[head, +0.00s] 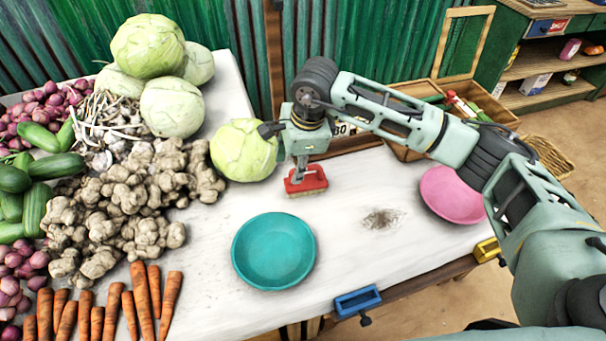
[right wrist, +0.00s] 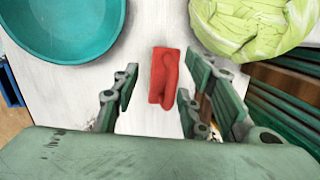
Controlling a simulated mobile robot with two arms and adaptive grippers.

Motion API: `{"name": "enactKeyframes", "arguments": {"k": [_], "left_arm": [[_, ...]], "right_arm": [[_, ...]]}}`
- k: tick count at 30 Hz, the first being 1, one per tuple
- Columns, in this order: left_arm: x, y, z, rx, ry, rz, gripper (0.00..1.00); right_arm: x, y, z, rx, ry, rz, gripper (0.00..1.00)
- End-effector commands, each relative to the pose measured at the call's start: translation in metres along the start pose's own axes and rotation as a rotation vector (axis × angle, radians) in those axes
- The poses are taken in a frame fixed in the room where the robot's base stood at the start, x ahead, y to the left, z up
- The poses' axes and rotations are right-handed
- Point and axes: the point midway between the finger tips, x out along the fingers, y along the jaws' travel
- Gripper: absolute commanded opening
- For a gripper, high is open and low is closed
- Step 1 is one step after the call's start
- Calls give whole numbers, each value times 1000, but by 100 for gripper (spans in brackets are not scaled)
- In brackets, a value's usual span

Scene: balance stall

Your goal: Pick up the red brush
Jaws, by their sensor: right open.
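The red brush (head: 306,181) lies on the white table, with pale bristles along its lower edge. It also shows in the right wrist view (right wrist: 164,74), just ahead of the fingers and roughly in line with the gap between them. My right gripper (head: 301,168) points down at the brush from above; in the head view its fingers overlap the brush's top. In the right wrist view my right gripper (right wrist: 156,108) is open, its fingers apart on either side with nothing clearly between them. I cannot tell whether a finger touches the brush. My left gripper is not in view.
A teal bowl (head: 273,251) stands in front of the brush, and a cabbage (head: 243,150) sits close behind it. A pink bowl (head: 452,194) and a dark patch of debris (head: 382,219) are to the right. Vegetables fill the left. A blue clamp-like piece (head: 357,301) is on the front edge.

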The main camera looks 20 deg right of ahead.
Motion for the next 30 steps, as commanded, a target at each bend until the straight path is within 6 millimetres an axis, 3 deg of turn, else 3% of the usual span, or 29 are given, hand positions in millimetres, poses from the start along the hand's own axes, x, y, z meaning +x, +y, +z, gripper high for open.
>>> {"name": "enactKeyframes", "arguments": {"k": [1, 3, 6, 21, 30], "left_arm": [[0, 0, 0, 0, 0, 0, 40], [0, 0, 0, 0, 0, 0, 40], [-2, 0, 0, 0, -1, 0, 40], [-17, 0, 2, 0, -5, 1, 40], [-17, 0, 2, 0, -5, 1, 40]], "right_arm": [[-5, -7, -17, -2, 62, -13, 40], [-8, -12, -30, -2, 113, -19, 40], [-4, -14, -38, -2, 138, -20, 40], [60, -18, -44, -1, 133, -18, 40], [67, -18, -45, -2, 131, -20, 40]]}}
